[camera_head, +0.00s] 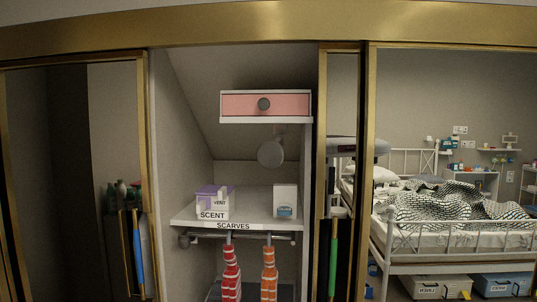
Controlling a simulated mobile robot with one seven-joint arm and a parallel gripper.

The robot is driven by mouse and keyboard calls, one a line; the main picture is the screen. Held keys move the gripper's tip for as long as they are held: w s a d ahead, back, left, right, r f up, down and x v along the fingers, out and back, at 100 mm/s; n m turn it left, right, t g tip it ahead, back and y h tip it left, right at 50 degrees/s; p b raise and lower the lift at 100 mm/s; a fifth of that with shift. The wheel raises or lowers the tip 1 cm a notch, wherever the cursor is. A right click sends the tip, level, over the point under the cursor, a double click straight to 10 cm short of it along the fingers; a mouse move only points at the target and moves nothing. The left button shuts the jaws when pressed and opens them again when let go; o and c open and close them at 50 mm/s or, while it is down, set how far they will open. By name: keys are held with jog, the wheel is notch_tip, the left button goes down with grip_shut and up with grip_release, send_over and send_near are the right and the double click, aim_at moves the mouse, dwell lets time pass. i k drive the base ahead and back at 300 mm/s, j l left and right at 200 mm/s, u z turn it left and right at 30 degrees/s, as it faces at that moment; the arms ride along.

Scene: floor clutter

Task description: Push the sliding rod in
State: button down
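The sliding rod (240,236) is a grey horizontal bar under the white shelf (255,208), which is labelled SCARVES. Its rounded grey end shows at the left. A red-and-white striped scarf (231,272) and an orange-and-white scarf (269,272) hang below it. How far the rod stands out is hard to tell from here. My gripper is not in view.
On the shelf stand a purple-and-white SCENT box (212,204) and a white box (285,201). Above are a pink drawer (265,104) and a grey round thing (271,153). Gold-framed panels flank the opening; a bed (450,215) shows at right.

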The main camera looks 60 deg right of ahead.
aim_at(270, 156)
jog(key=z, duration=1.55)
